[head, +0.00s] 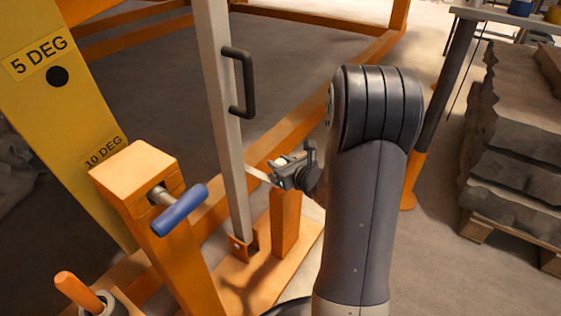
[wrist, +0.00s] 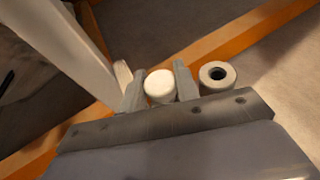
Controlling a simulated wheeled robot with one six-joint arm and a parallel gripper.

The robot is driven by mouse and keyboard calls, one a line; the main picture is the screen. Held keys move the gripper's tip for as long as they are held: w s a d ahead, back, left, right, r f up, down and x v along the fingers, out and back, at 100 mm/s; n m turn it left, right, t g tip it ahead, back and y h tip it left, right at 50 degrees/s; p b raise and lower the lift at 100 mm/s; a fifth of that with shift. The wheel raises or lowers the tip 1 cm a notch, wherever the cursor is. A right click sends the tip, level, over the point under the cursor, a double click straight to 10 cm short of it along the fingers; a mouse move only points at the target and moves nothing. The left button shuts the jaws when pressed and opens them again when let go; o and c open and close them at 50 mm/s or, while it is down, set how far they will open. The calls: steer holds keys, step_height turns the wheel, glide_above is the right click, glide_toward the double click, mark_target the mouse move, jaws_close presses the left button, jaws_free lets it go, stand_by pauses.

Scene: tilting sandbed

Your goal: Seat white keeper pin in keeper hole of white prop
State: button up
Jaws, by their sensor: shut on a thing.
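The white prop (head: 222,120) is a long pale bar with a black handle, standing nearly upright with its foot in an orange bracket. It also shows at upper left in the wrist view (wrist: 65,45). My gripper (head: 283,172) is to the right of the prop's lower part, above a short orange post. In the wrist view my gripper (wrist: 160,88) is shut on the white keeper pin (wrist: 160,84), whose round white end shows between the fingers. I cannot make out the keeper hole in either view.
A white ring with a dark hole (wrist: 217,74) is just right of the fingers. The short orange post (head: 286,222) stands below the gripper. A blue-handled orange post (head: 180,210) and yellow degree plate (head: 60,100) are at left. Stacked sacks (head: 515,150) are at right.

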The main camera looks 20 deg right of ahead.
steer(key=shift+f, duration=0.25)
steer(key=o, duration=1.1)
steer(key=shift+c, duration=0.2)
steer(key=shift+s+r, duration=0.1)
steer(key=p+v, duration=0.3)
steer(key=v, duration=0.7)
steer(key=shift+s, duration=0.3)
steer(key=shift+r, duration=0.1)
steer(key=b+x, duration=0.3)
steer(key=x, duration=0.7)
steer(key=shift+w+f, duration=0.25)
steer(key=shift+w, duration=0.1)
steer(key=shift+w+r, duration=0.15)
steer(key=shift+r, duration=0.45)
